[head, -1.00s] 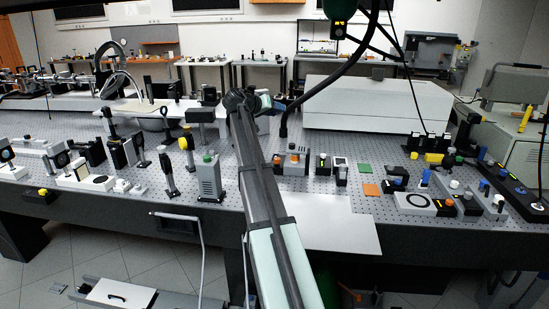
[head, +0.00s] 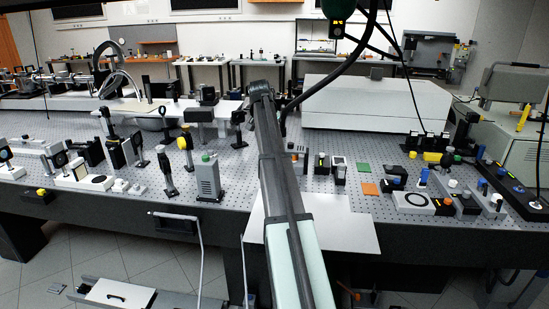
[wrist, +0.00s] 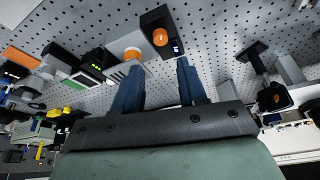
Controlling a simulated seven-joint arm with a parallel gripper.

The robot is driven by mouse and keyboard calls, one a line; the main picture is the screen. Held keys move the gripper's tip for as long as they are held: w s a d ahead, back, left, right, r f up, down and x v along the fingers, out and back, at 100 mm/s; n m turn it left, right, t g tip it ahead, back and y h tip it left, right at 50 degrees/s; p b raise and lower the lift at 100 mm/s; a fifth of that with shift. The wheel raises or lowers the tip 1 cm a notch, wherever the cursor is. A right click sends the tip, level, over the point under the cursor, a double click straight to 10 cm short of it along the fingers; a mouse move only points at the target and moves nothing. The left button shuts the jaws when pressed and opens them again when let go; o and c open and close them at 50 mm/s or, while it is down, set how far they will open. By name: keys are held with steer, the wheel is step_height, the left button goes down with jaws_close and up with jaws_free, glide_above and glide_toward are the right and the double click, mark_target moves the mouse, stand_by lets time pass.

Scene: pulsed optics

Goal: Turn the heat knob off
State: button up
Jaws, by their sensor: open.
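Two orange knobs show in the wrist view. One orange knob (wrist: 160,37) is on a black box (wrist: 153,20) with a small lit display. The other orange knob (wrist: 132,53) is on a pale slotted box (wrist: 124,70) beside it. No label is readable, so I cannot tell which is the heat knob. My gripper (wrist: 160,66) is open, with its two blue fingers apart and nothing seen between them. Its fingertips are near both boxes; the left finger overlaps the pale box in the picture. In the head view my arm hides the gripper and most of these boxes.
A black box with green lights (wrist: 97,68) stands left of the pale box. A black post-mounted part (wrist: 272,96) stands right of my gripper. In the head view, the perforated table (head: 330,135) holds many optics, with a white enclosure (head: 365,103) behind.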

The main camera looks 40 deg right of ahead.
steer(key=x, duration=1.3)
steer(key=shift+d, duration=0.1)
jaws_close()
steer(key=shift+s+d+n+t+y, duration=0.1)
steer(key=shift+n+t+y, duration=0.2)
steer(key=shift+n, duration=0.85)
steer(key=shift+s+d+n+t+y, duration=0.15)
steer(key=shift+n+t, duration=0.25)
steer(key=shift+n, duration=0.75)
steer(key=shift+w, duration=0.1)
jaws_free()
steer(key=shift+a, duration=0.1)
